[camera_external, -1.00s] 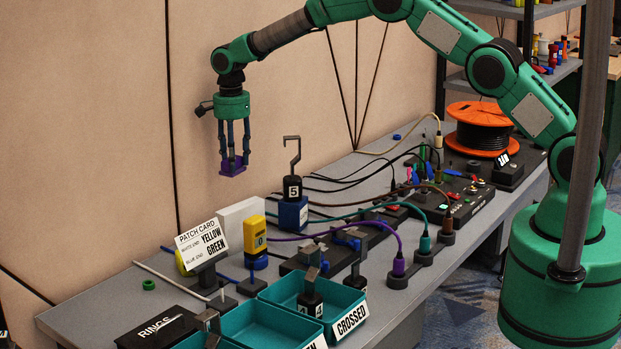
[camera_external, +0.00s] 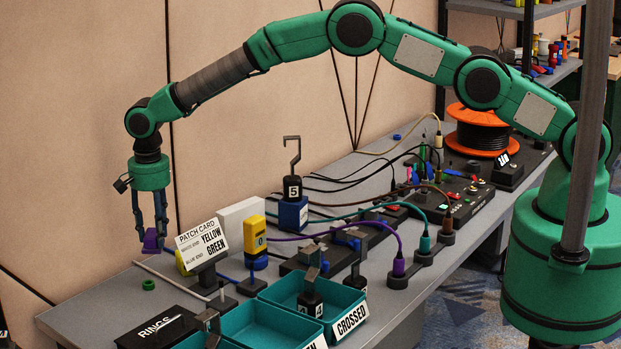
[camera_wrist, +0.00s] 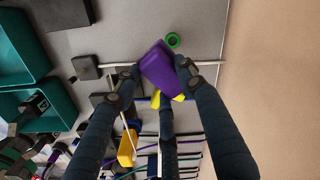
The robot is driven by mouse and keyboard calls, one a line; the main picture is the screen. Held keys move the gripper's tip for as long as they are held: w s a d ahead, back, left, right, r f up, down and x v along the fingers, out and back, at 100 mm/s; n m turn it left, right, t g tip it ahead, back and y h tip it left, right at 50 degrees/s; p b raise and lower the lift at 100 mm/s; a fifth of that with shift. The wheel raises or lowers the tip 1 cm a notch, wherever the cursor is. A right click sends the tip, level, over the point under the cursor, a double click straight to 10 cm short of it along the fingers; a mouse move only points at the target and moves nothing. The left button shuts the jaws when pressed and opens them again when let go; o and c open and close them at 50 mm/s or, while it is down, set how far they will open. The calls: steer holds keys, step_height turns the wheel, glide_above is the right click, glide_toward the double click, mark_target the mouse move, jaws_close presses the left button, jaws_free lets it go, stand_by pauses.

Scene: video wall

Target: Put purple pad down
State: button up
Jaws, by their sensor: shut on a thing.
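The purple pad (camera_external: 152,241) is held between the fingertips of my gripper (camera_external: 150,236) in the external view. It hangs over the far left part of the grey table, left of the patch card stand, and looks slightly above the surface. In the wrist view the purple pad (camera_wrist: 160,66) shows tilted between the fingertips of my gripper (camera_wrist: 155,80). A green ring (camera_wrist: 173,40) lies on the table just beyond it. The exact gap between pad and table cannot be told.
The patch card (camera_external: 201,243) stands right of my gripper, with a yellow thing partly behind it. A pale rod (camera_external: 172,280) lies on the table. Teal trays (camera_external: 258,325) and a black RINGS plate (camera_external: 160,328) are nearer the front. Bare table (camera_external: 95,300) lies at the left end.

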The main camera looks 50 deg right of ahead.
steer(key=s+a+f+n, duration=0.1)
steer(key=s+a, duration=0.2)
steer(key=a, duration=0.4)
steer(key=shift+s+a+f+p, duration=0.15)
steer(key=shift+s+a+p, duration=0.05)
steer(key=shift+s+p, duration=0.15)
steer(key=shift+f, duration=0.15)
steer(key=shift+f, duration=2.95)
steer(key=shift+f, duration=0.1)
steer(key=shift+f+b, duration=0.4)
steer(key=shift+f, duration=1.4)
steer(key=shift+f, duration=0.15)
steer(key=o, duration=1.1)
steer(key=shift+c, duration=0.2)
